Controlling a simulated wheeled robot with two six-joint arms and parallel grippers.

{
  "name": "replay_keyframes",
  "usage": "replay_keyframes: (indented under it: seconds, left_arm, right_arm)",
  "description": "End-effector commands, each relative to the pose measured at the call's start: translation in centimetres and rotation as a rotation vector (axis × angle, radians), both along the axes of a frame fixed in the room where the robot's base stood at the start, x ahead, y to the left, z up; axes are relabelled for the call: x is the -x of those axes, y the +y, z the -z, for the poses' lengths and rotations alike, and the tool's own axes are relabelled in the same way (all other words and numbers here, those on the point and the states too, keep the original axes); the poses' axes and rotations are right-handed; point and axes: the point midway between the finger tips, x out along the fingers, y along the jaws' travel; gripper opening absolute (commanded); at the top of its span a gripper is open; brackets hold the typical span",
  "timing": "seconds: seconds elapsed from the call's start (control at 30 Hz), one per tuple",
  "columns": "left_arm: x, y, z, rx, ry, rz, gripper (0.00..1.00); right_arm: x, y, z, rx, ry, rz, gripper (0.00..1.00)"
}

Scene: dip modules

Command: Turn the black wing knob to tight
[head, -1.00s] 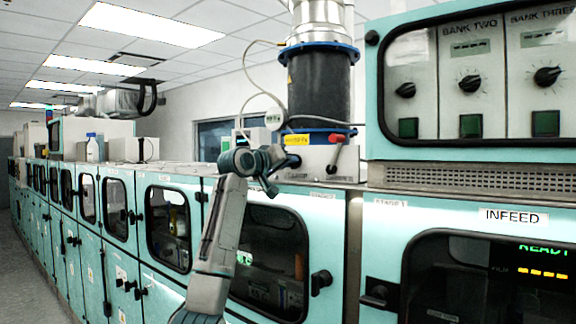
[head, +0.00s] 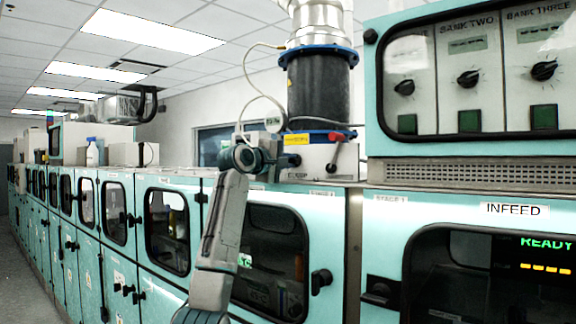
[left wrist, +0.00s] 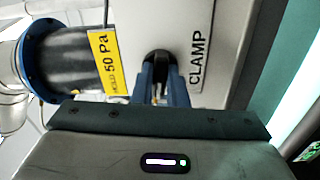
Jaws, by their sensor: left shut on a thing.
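The black wing knob (left wrist: 156,57) sits on a pale grey box beside the word CLAMP in the left wrist view. My left gripper (head: 287,160) reaches the front of that grey box (head: 318,172) in the head view. Its blue fingers (left wrist: 163,82) are shut on the knob, one on each side, and cover part of it. In the head view the gripper mostly hides the knob. The tight mark cannot be made out. My right gripper is not in view.
A red-tipped lever (head: 336,140) stands on the box just right of the gripper. A yellow 50 Pa label (left wrist: 109,62) and a black duct with blue flanges (head: 319,85) are close by. Teal cabinets (head: 180,185) run along below, with door handles sticking out.

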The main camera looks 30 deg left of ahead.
Motion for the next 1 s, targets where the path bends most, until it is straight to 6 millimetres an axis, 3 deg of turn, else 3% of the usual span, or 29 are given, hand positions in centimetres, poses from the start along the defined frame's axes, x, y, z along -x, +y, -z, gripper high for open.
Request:
replay_keyframes:
  seconds: [0.3, 0.83, 0.87, 0.9, 0.97, 1.0]
  left_arm:
    - [-0.07, 0.02, 0.30, 0.118, 0.015, -0.001, 0.00]
    - [-0.09, 0.02, 0.31, 0.142, 0.018, 0.000, 0.00]
    - [-0.09, 0.02, 0.31, 0.142, 0.018, 0.000, 0.15]
    - [-0.09, 0.02, 0.31, 0.141, 0.018, 0.000, 0.23]
    - [-0.08, 0.02, 0.27, 0.141, 0.017, 0.000, 0.34]
    - [-0.07, 0.02, 0.24, 0.141, 0.016, -0.001, 0.35]
  right_arm:
    - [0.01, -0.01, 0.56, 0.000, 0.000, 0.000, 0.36]
    - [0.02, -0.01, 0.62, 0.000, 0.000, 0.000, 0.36]
    - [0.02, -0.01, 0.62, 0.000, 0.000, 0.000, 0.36]
    - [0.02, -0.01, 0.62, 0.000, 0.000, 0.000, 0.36]
    - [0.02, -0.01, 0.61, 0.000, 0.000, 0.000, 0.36]
    - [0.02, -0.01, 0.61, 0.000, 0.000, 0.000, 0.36]
